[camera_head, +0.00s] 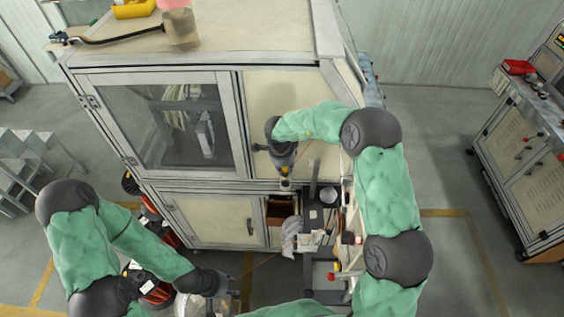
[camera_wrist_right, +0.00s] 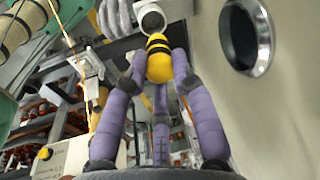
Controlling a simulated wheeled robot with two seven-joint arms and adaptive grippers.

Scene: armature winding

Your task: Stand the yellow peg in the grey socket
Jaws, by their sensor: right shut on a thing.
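The yellow peg (camera_wrist_right: 158,64), with black bands toward its far end, is between the purple fingers of my right gripper (camera_wrist_right: 160,58). In the head view, my right gripper (camera_head: 284,160) points down beside the cabinet front, with a small yellow bit of the peg (camera_head: 284,170) below it. A pale grey ring, which looks like the socket (camera_wrist_right: 150,18), lies just beyond the banded end in the wrist view. I cannot tell whether the peg touches it. My left gripper (camera_head: 214,285) is low at the bottom of the head view, and its fingers are unclear.
A large cabinet (camera_head: 250,130) with a glass door stands behind my right gripper. A narrow machine bench with small parts (camera_head: 315,215) is below it. A round dark opening (camera_wrist_right: 244,36) is in the pale panel at right in the wrist view. Another console (camera_head: 515,160) stands far right.

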